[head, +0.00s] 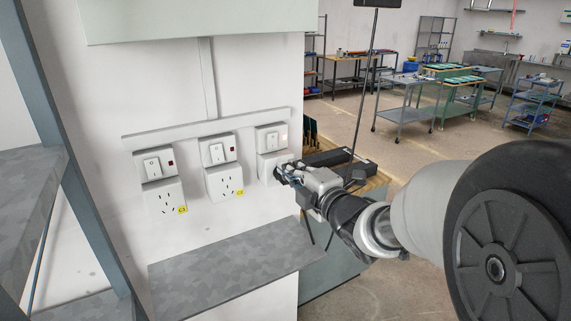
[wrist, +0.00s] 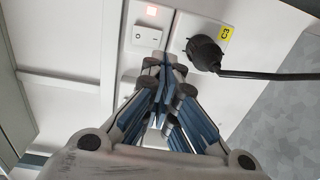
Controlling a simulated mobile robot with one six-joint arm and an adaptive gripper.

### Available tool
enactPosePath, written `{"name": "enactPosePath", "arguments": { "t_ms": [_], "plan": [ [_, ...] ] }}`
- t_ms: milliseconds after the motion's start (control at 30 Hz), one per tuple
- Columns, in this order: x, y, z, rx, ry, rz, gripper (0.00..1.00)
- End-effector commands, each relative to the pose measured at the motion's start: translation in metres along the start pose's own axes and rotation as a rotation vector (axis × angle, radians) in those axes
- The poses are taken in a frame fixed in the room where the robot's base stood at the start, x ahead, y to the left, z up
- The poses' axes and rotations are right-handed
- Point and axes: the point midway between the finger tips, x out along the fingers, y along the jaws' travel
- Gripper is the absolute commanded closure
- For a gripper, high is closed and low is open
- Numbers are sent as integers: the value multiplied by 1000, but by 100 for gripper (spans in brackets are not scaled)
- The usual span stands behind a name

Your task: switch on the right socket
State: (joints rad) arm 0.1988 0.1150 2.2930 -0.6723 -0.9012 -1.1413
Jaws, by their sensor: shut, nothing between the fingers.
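The right socket is a white wall unit with a switch (head: 270,137) on top and a socket face below. The rocker switch also shows in the wrist view (wrist: 147,37). A black plug (wrist: 205,53) with a cable sits in the socket face beside a yellow C3 label (wrist: 224,33). My gripper (head: 282,173) is shut and empty, in front of the lower part of this unit. In the wrist view its fingertips (wrist: 170,62) are close below the switch; contact cannot be told.
A grey shelf (head: 235,265) juts out below. A blue-grey frame post (head: 75,160) stands at left. A bench with black items (head: 330,157) is beside the wall's right edge.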

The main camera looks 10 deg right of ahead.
Motion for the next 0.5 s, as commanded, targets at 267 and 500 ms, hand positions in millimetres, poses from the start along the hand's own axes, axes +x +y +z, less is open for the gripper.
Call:
{"name": "enactPosePath", "arguments": {
  "t_ms": [267, 500],
  "plan": [
    [-52, -8, 1, 1, -2, -1, 100],
    [-65, -11, 0, 1, 1, -1, 100]
  ]
}}
